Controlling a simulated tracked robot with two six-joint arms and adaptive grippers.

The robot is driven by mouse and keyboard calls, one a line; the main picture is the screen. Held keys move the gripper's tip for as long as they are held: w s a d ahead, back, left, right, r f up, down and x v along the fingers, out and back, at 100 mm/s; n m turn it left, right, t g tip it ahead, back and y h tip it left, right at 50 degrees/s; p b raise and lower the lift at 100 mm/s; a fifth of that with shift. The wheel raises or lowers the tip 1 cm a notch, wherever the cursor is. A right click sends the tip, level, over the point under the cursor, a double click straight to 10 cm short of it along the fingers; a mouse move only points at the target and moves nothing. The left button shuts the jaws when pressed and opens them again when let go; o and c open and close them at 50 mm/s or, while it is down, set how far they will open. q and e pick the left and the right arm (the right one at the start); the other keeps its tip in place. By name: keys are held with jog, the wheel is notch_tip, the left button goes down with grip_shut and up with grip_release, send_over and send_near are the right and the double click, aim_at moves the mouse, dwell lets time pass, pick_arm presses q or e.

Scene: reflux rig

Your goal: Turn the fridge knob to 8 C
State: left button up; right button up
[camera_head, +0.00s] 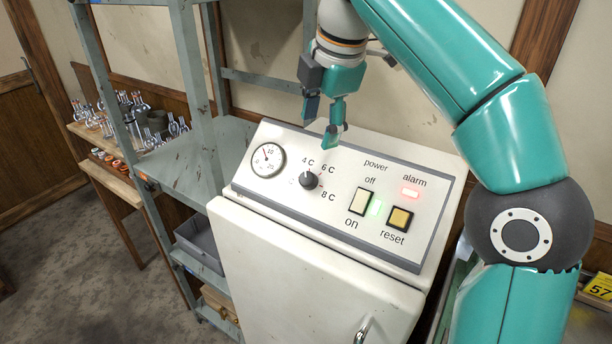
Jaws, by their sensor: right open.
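The fridge knob (309,181) is a small dark round dial on the sloped white control panel (345,235). Labels 4 C, 6 C and 8 C stand around it, with 8 C at its lower right. Its light pointer mark seems to face up, near 4 C, but is too small to read surely. My right gripper (322,122) is open and empty, pointing down, above the knob in the picture and apart from it. My left gripper is not in view.
A round gauge (268,160) sits left of the knob. A grey metal rack (195,150) stands left of the fridge (300,285). Glassware fills a side table.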

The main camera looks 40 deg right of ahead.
aim_at(308, 177)
jog(key=b+x, duration=0.3)
jog(key=x, duration=1)
jog(key=shift+d+f, duration=0.1)
jog(key=shift+f, duration=0.3)
